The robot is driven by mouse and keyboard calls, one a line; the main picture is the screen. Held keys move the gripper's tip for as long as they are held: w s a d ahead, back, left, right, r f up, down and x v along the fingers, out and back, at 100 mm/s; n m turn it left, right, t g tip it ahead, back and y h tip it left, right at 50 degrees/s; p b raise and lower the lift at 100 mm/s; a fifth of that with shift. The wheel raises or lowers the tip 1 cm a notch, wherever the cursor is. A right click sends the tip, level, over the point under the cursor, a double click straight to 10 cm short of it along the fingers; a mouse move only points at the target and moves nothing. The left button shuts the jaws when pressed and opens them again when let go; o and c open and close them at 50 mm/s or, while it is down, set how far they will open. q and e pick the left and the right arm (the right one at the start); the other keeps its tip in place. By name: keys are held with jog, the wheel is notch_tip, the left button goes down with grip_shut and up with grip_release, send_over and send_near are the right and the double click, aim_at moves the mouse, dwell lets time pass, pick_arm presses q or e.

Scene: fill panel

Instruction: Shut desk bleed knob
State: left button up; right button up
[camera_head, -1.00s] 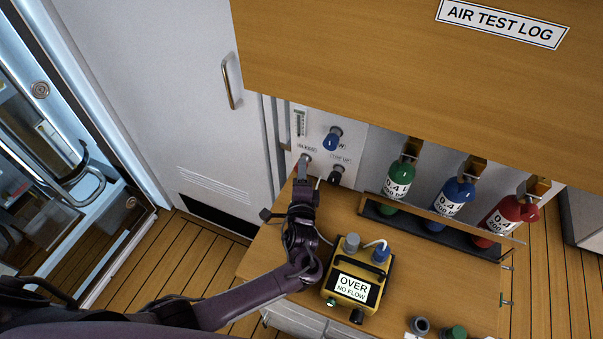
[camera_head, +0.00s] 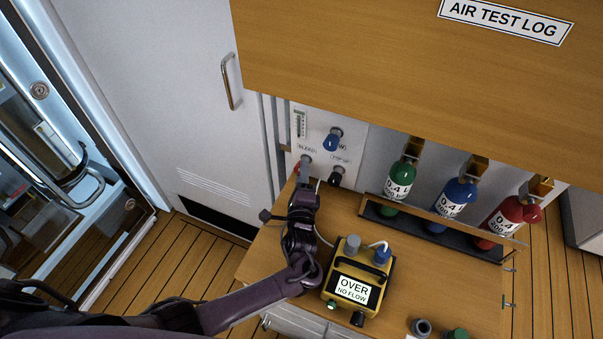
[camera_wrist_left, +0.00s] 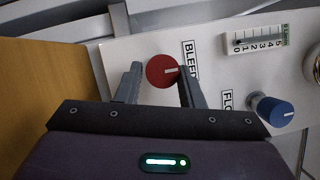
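The red bleed knob (camera_wrist_left: 161,71) is on the white panel beside the BLEED label (camera_wrist_left: 190,62) in the left wrist view. Its white pointer line points right, toward the label. My left gripper (camera_wrist_left: 158,76) is open, its two grey fingers on either side of the knob in this view. A gap shows at the left finger; the right finger overlaps the knob's edge, and I cannot tell whether it touches. In the head view my left gripper (camera_head: 305,166) is at the panel's lower left, with a bit of red knob (camera_head: 297,168) showing beside it. My right gripper is out of view.
A blue knob (camera_head: 333,140) and a black fitting (camera_head: 337,175) are close by on the panel. A yellow meter (camera_head: 358,287) reading OVER NO FLOW sits on the desk. Green, blue (camera_head: 453,197) and red bottles stand in a rack at right.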

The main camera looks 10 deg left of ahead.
pick_arm(q)
jog(key=shift+o, duration=1.4)
jog(key=shift+r, duration=0.1)
jog(key=shift+s, duration=0.1)
jog(key=v, duration=0.7)
jog(key=shift+s+b, duration=0.35)
jog(key=shift+b, duration=0.05)
jog(key=shift+f, duration=0.2)
